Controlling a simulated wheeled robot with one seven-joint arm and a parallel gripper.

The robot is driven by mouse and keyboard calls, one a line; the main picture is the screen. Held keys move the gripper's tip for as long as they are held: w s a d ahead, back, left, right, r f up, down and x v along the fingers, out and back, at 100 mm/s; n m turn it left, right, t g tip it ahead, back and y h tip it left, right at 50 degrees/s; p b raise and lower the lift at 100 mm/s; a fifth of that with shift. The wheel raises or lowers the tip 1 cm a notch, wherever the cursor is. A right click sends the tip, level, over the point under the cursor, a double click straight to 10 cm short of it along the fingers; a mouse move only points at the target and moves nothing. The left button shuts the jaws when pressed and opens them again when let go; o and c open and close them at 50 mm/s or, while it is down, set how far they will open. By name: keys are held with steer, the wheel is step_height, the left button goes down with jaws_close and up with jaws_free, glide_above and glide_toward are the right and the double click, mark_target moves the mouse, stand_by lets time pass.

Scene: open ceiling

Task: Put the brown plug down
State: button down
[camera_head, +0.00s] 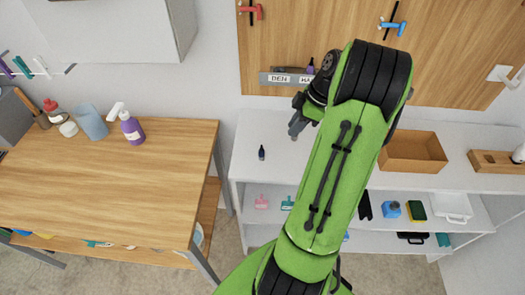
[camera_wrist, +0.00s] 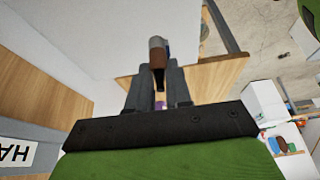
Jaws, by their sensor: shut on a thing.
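My gripper (camera_head: 296,122) is over the white shelf unit's top (camera_head: 285,158), to the left of my green arm in the head view. In the wrist view, my gripper (camera_wrist: 158,76) is shut on the brown plug (camera_wrist: 157,58). The plug has a brown body with a grey end and sticks out past the fingertips. In the head view the plug cannot be made out. Whether it touches any surface cannot be told.
A small dark bottle (camera_head: 262,154) stands on the white top near the gripper. A wooden box (camera_head: 412,150) is to the right. A labelled grey holder (camera_head: 291,79) is on the back wall. The wooden table (camera_head: 110,190) is at left. The white top's front left is mostly clear.

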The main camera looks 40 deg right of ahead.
steer(key=f, duration=0.3)
steer(key=f+b, duration=0.1)
steer(key=f, duration=0.6)
steer(key=shift+s+d, duration=0.2)
steer(key=shift+s, duration=0.15)
steer(key=shift+f+b, duration=0.15)
steer(key=shift+b, duration=0.25)
steer(key=c, duration=1)
jaws_free()
steer(key=shift+c, duration=0.2)
